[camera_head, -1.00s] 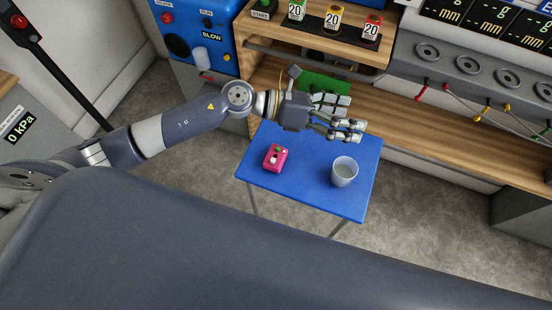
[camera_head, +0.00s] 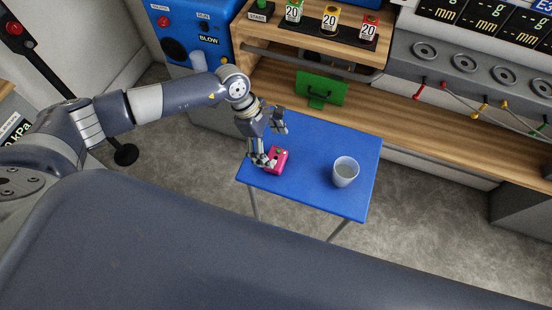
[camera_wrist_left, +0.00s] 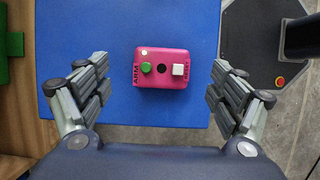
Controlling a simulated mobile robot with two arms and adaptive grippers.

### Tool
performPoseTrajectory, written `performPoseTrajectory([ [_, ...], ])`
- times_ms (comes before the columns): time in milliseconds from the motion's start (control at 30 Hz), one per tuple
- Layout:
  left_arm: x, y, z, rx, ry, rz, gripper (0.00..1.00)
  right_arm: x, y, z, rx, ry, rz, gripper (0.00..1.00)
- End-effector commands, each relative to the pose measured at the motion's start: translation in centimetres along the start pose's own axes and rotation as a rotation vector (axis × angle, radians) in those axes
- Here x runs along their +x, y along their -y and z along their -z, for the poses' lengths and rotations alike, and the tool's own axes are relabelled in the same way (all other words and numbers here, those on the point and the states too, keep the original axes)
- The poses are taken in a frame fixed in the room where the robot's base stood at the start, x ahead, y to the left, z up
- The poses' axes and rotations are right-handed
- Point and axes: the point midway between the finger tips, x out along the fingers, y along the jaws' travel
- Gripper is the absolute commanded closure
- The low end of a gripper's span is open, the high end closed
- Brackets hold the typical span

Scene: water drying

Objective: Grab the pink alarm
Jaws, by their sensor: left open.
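The pink alarm (camera_head: 279,158) lies on the blue table (camera_head: 310,195) near its left edge. In the left wrist view the pink alarm (camera_wrist_left: 162,67) shows a green button, a dark round spot and a white square switch. My left gripper (camera_head: 273,146) is over the alarm in the head view, partly covering its left side. In the left wrist view my left gripper (camera_wrist_left: 160,90) is open, with its fingers apart on either side of the alarm and nothing between them held. My right gripper is not in view.
A clear cup (camera_head: 345,172) stands on the table right of the alarm. A blue blower box (camera_head: 195,40) stands at the back left. The table's front middle is clear.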

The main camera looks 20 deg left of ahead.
Motion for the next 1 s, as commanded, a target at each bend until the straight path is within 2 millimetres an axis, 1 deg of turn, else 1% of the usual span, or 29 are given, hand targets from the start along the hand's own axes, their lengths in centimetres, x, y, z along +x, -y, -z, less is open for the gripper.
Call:
performPoseTrajectory([
  [67, 0.6, 0.1, 0.1, -0.002, 0.001, 0.002, 0.13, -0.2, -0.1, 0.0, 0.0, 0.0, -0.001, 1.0],
  [233, 2.9, 0.4, 0.5, -0.004, 0.001, 0.003, 0.13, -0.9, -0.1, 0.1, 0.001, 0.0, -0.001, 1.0],
  [300, 4.0, 0.3, 0.5, -0.003, 0.003, 0.001, 0.13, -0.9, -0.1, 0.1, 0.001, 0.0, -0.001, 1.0],
  [400, 4.9, 0.3, 0.6, -0.002, 0.002, 0.001, 0.13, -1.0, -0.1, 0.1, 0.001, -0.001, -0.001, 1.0],
  [500, 5.3, 0.3, 0.6, -0.002, 0.002, 0.0, 0.13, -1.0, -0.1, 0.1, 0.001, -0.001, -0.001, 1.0],
  [667, 5.3, 0.3, 0.7, -0.002, 0.002, -0.001, 0.13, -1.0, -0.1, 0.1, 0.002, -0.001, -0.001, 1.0],
  [700, 5.3, 0.3, 0.7, -0.002, 0.002, -0.001, 0.18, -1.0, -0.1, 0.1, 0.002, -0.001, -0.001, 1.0],
  [767, 5.3, 0.3, 0.7, -0.002, 0.002, -0.001, 0.31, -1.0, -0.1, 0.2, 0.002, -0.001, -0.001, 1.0],
  [800, 5.3, 0.3, 0.7, -0.002, 0.002, -0.001, 0.41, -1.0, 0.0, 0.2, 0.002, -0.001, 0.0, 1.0],
  [867, 5.3, 0.3, 0.7, -0.002, 0.002, -0.001, 0.54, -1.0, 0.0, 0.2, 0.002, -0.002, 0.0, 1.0],
  [900, 5.3, 0.3, 0.7, -0.002, 0.002, -0.001, 0.63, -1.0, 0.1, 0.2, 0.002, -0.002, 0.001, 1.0],
  [1000, 5.3, 0.3, 0.7, -0.002, 0.002, 0.0, 0.64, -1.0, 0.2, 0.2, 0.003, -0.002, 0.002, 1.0],
])
